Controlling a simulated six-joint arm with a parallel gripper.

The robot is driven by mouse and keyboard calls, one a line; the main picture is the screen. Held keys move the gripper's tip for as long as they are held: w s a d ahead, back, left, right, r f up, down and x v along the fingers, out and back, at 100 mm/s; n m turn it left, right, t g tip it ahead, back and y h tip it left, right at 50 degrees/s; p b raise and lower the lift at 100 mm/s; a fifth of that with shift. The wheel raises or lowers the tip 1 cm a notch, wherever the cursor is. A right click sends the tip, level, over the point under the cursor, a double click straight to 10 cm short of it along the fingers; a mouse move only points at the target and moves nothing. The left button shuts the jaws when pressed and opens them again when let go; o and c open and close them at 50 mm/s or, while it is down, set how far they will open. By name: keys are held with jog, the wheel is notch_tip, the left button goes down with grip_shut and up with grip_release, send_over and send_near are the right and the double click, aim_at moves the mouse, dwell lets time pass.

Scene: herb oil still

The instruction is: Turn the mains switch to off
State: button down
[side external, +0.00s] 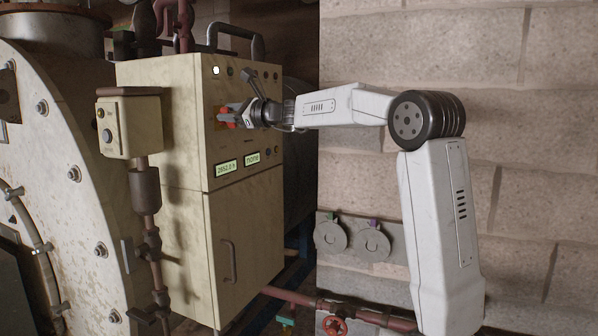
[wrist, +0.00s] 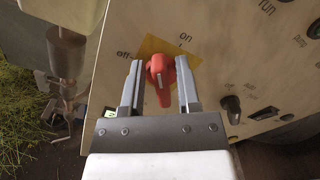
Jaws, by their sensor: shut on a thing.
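The mains switch is a red rotary handle (wrist: 161,78) on a yellow plate (wrist: 150,48), with "on" printed above it and "off" to its upper left in the wrist view. Its narrow end points down in that view; I cannot tell for sure which label it is set to. My gripper (wrist: 158,85) is around the red handle, one finger on each side, and is shut on it. In the side view my gripper (side external: 240,114) is at the cabinet's front panel, hiding part of the red switch (side external: 225,117).
The cream cabinet (side external: 165,120) carries lit displays (side external: 227,168) below the switch. A black selector knob (wrist: 232,108) is right of my fingers in the wrist view. A small control box (side external: 130,127) on a pipe stands left of the cabinet. A brick wall is behind my arm.

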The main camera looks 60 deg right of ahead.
jog(key=n, duration=0.2)
jog(key=f+n, duration=0.1)
jog(key=n, duration=0.2)
jog(key=shift+f, duration=0.2)
jog(key=n, duration=0.4)
jog(key=shift+f, duration=0.25)
jog(key=shift+n, duration=1)
jog(key=c, duration=0.6)
grip_release()
jog(key=shift+a+r, duration=0.1)
jog(key=shift+s, duration=0.1)
